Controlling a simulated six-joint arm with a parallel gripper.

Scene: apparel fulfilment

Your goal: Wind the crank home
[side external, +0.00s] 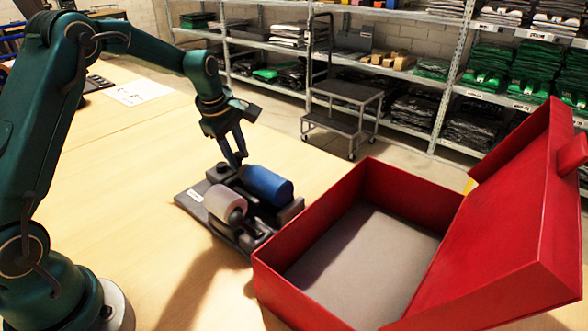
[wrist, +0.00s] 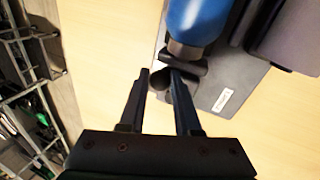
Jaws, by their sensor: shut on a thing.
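A dark grey device base (side external: 188,207) sits on the table, carrying a blue roller (side external: 266,185) and a pale roller (side external: 226,201). The blue roller (wrist: 196,20) is also at the top of the wrist view, with a dark crank arm (wrist: 186,66) at its end. A small dark crank knob (wrist: 160,82) shows between my fingers. My gripper (side external: 237,160) reaches down to the far-left end of the blue roller. In the wrist view my gripper (wrist: 158,76) is shut on the crank knob, whose lower part is partly hidden by the fingers.
An open red box (side external: 325,210) with a raised lid (side external: 505,210) stands close to the right of the device. A white paper sheet (side external: 138,92) lies toward the back left. Shelves (side external: 350,70) and a step stand (side external: 345,90) are beyond the table. The table left of the device is clear.

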